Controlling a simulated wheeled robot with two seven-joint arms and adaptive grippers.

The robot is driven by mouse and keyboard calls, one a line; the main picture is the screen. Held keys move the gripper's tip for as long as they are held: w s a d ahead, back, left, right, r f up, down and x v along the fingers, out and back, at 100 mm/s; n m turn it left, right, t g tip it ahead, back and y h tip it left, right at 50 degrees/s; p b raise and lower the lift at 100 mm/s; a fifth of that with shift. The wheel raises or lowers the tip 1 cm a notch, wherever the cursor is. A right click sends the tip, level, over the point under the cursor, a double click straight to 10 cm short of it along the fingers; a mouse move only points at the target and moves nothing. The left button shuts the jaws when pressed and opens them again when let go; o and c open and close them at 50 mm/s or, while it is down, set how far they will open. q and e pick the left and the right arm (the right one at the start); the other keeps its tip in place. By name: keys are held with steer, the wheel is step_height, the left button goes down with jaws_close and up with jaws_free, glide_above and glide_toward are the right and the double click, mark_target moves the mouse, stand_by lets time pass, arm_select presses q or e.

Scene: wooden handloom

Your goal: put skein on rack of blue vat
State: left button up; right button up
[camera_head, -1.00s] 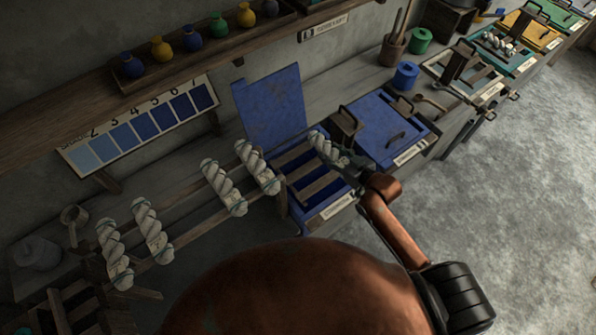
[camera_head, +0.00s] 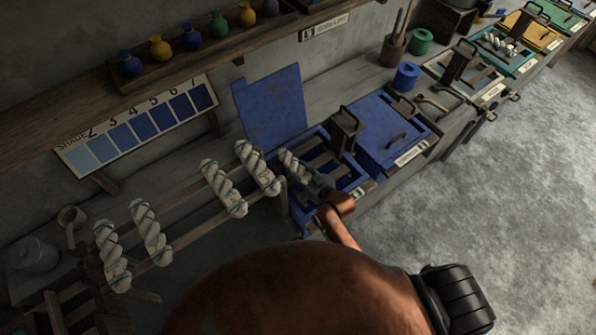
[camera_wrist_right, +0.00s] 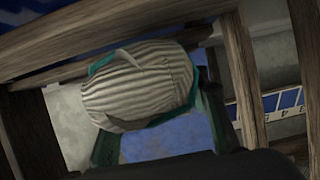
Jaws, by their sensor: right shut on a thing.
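The white twisted skein (camera_head: 292,164) is in my right gripper (camera_head: 314,181), which is shut on it over the left part of the open blue vat (camera_head: 357,190). The vat's wooden slatted rack (camera_head: 318,167) shows beside and partly under the skein. I cannot tell whether the skein touches the rack. In the right wrist view, the pale ribbed skein (camera_wrist_right: 140,88) with a teal tie sits between the dark green fingers, with wooden bars around it. My left gripper is not in view.
The blue lid (camera_head: 272,106) stands raised behind the vat. Several skeins (camera_head: 258,168) hang on a wooden pole rack at left. An upright rack handle (camera_head: 346,130) rises at the vat's right side. A closed blue vat (camera_head: 388,133) stands to the right.

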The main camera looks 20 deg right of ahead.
mark_target(308, 179)
steer(key=shift+f, duration=0.4)
steer(key=o, duration=1.3)
steer(key=shift+c, duration=0.2)
steer(key=p+v, duration=0.1)
steer(key=v, duration=1.1)
